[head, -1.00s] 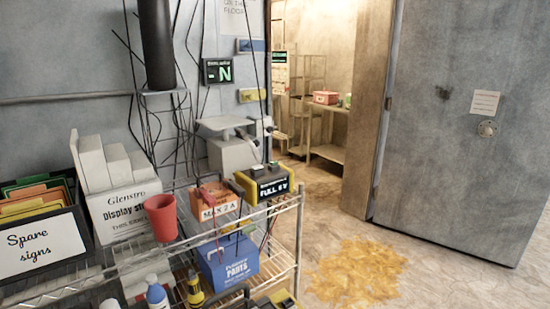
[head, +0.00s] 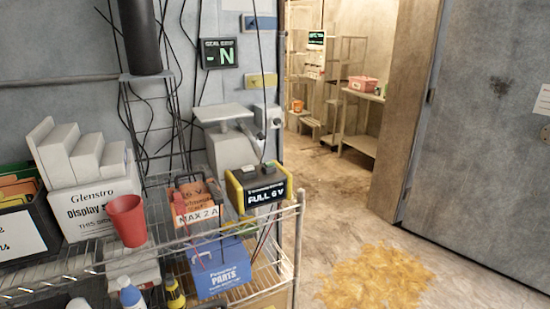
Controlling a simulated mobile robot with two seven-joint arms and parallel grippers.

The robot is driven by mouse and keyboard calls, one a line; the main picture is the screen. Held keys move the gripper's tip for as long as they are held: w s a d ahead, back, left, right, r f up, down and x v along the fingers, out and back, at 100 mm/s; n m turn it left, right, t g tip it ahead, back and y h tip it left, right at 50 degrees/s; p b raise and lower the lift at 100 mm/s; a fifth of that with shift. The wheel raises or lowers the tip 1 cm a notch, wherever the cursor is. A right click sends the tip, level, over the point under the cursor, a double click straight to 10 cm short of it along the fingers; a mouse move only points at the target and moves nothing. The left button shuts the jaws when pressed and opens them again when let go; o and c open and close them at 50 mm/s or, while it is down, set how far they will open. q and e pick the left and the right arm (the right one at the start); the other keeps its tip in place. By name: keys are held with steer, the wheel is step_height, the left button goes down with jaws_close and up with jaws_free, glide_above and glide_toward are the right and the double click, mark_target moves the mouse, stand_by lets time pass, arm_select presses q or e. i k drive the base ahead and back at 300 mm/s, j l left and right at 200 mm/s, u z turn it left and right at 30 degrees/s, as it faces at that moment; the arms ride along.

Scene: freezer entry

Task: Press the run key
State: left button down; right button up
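No key marked "run" can be made out in the head view. A dark display (head: 219,53) on the back wall shows a green "N" under small lettering that I cannot fully read. A yellow and black box (head: 255,187) labelled "FULL 6 V" sits at the right end of the wire shelf. An orange box (head: 196,203) labelled "MAX 2 A" stands left of it. A grey wall unit (head: 267,116) is mounted beside the doorway. Neither of my grippers is in view.
The wire shelf (head: 297,212) fills the lower left, holding a red cup (head: 127,220) and boxes. A blue parts box (head: 219,267) is on its lower level. A yellow-orange spill (head: 375,277) covers floor before the doorway. A large grey door (head: 480,150) stands at right.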

mark_target(269, 164)
steer(key=i+l+u, duration=0.1)
steer(key=l, duration=0.2)
steer(key=i+l, duration=0.2)
steer(key=i+l+u, duration=0.15)
steer(key=l, duration=0.3)
steer(key=i+l, duration=0.15)
steer(key=l, duration=0.15)
steer(key=i+l+u, duration=0.15)
steer(key=l, duration=0.2)
steer(key=i+l, duration=0.1)
steer(key=l, duration=0.2)
steer(key=i+u, duration=0.05)
